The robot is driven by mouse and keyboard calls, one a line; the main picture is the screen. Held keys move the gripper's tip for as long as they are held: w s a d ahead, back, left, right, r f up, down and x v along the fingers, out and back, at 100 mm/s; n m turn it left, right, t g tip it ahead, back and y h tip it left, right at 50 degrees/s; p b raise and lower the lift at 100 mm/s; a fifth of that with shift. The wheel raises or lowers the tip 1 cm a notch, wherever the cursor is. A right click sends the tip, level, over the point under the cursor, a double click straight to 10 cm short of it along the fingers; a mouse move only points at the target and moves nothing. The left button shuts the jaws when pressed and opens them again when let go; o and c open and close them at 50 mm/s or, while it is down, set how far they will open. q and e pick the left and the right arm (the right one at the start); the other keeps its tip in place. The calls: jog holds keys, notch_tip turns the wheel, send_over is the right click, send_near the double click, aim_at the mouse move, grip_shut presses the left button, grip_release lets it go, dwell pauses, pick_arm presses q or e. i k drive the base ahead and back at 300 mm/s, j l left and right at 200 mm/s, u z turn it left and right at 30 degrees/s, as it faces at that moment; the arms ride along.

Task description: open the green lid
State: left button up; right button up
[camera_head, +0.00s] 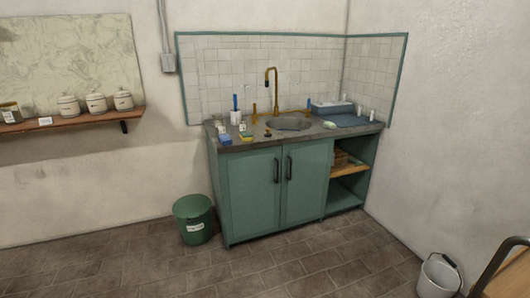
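A green bin (194,221) with a white label stands on the floor, left of the sink cabinet. Its green lid (192,205) lies on top and looks closed. Neither of my grippers is in view, so I cannot tell where they are relative to the bin.
The green sink cabinet (270,185) stands right beside the bin. A wooden shelf (75,121) with several jars hangs on the left wall. A grey bucket (438,276) stands at the lower right. The tiled floor (290,265) in front is clear.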

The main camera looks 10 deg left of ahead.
aim_at(191, 206)
jog(key=i+j+u, duration=0.15)
jog(key=i+u, duration=0.2)
jog(key=i, duration=0.15)
jog(key=i+u, duration=0.35)
jog(key=i, duration=0.15)
jog(key=i+l+u, duration=0.1)
jog(key=i+u, duration=0.3)
jog(key=i, duration=0.15)
